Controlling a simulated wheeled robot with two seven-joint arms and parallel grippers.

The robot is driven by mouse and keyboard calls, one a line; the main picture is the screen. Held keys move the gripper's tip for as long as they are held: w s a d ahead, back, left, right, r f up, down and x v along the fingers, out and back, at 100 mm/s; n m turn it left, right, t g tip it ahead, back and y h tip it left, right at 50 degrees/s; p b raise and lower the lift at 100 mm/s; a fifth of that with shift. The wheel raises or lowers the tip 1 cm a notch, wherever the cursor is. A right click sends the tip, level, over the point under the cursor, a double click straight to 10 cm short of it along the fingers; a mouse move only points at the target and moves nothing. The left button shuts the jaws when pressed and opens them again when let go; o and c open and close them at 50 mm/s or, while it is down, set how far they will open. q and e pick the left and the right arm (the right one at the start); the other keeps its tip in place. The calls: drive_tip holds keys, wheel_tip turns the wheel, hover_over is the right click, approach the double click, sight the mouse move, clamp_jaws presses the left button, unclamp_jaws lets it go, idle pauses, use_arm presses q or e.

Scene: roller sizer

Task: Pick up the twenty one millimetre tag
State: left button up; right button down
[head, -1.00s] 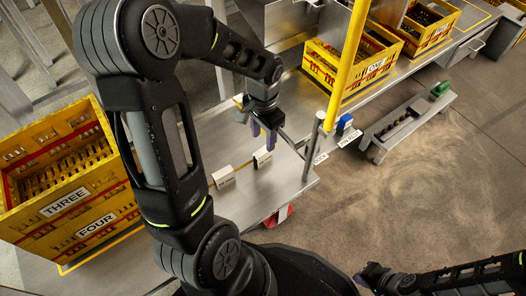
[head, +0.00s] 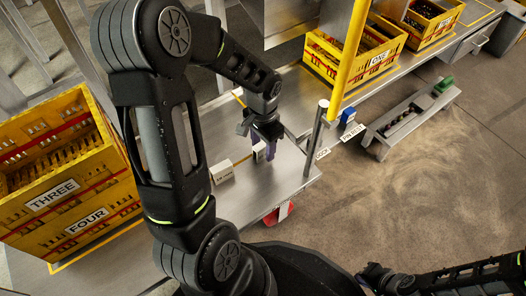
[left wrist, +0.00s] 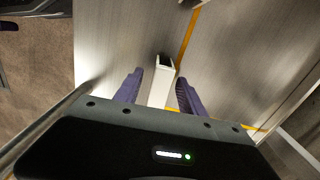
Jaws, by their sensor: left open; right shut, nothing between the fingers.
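My left gripper (head: 263,156) is open, pointing down over the steel bench top. A small white tag block (head: 259,151) stands at its purple fingers, partly hidden by them. In the left wrist view this white tag (left wrist: 158,92) lies between the two open fingers (left wrist: 160,78), with a gap visible on the right side; its near end is hidden by the gripper body. A second white tag block (head: 222,172) with dark print stands to the left on the bench. The print is too small to read surely. My right gripper (head: 373,275) is shut and empty at the lower right, away from the bench.
The steel bench (head: 262,192) has a yellow line (left wrist: 187,38) beside the tag. A yellow post (head: 350,60) and a grey post (head: 317,135) stand right of my left gripper. Yellow crates marked THREE and FOUR (head: 75,200) are at left, crate ONE (head: 350,65) behind.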

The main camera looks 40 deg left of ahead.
use_arm(q)
drive_tip(key=shift+f, duration=0.15)
drive_tip(key=shift+c, duration=0.2)
idle(0.3)
clamp_jaws()
idle(0.5)
